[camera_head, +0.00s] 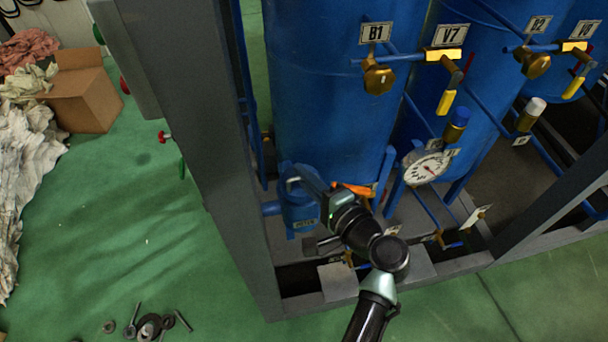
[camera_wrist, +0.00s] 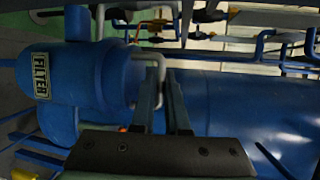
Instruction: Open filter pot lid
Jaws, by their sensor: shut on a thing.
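The filter pot (camera_head: 302,212) is a small blue vessel low at the left of the frame, in front of a large blue tank. In the wrist view it lies sideways, with its FILTER label (camera_wrist: 41,76) at the left. Its blue lid (camera_wrist: 116,76) carries a grey bent handle (camera_wrist: 150,58). The lid appears seated on the pot. My gripper (camera_wrist: 160,80) is shut on the handle, with a finger on each side of it. In the head view my wrist partly hides the lid and fingertips.
A grey post (camera_head: 215,150) stands close to the left of the pot. Tall blue tanks (camera_head: 320,90) rise behind, with pipes, valves and a round gauge (camera_head: 427,167) to the right. Loose metal parts (camera_head: 149,326) lie on the green floor.

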